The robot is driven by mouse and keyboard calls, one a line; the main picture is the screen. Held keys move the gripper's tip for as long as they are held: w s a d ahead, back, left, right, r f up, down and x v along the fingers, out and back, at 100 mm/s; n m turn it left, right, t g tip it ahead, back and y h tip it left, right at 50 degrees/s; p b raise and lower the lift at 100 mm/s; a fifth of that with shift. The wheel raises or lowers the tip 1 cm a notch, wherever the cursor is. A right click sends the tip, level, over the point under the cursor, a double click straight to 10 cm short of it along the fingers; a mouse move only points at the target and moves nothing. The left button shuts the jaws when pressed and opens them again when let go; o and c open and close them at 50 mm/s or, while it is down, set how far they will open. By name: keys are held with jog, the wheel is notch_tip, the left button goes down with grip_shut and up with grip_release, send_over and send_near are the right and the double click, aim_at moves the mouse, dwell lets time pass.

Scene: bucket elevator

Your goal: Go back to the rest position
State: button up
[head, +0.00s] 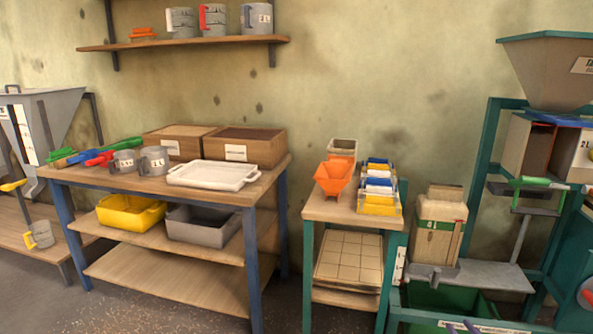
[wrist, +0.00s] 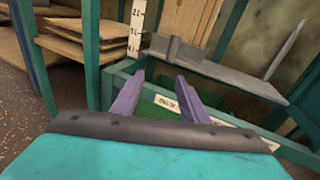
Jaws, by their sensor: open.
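My gripper (wrist: 159,77) is open, with two purple fingers apart and nothing between them, in the wrist view. Its fingers point toward the green bin (wrist: 165,108) inside a teal frame and stay in front of it. The rest of my arm is out of sight there.
A grey shelf (head: 480,275) on the teal frame carries a wooden box (head: 439,228); the shelf crosses the wrist view above the fingers (wrist: 215,68). A small table (head: 322,208) stands left of it, and a larger workbench (head: 230,193) farther left.

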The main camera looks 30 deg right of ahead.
jog(key=w+a+f+n+g+y+p, duration=0.1)
jog(key=w+a+f+n+y+p, duration=0.25)
jog(key=w+a, duration=0.5)
jog(key=w+a+f+n+g+y+p, duration=0.15)
jog(key=w+a+n+y, duration=0.4)
jog(key=a, duration=0.65)
jog(key=w+a+f+n+g+y+p, duration=0.1)
jog(key=a+f+n+g+y+p, duration=0.2)
jog(key=a, duration=0.7)
jog(key=w+a+f+n+g+y+p, duration=0.1)
jog(key=a+f+n+g, duration=0.3)
jog(key=a, duration=0.6)
jog(key=s+a+n+g+p, duration=0.25)
jog(key=s+a+n, duration=0.2)
jog(key=a, duration=0.35)
jog(key=s+a+n+g+p, duration=0.2)
jog(key=s+a+n+g, duration=0.15)
jog(key=a+n, duration=0.35)
jog(key=s+a+n+g+h+p, duration=0.2)
jog(key=s+a+n+h+p, duration=0.1)
jog(key=s+n, duration=0.3)
jog(key=s+a+r+n+g+h+p, duration=0.1)
jog(key=s+a+n+g+h+p, duration=0.2)
jog(key=s+n, duration=0.2)
jog(key=shift+s+a+r+n+g+h+p, duration=0.3)
jog(key=shift+s+a+n+g+p, duration=0.1)
jog(key=shift+s, duration=1.05)
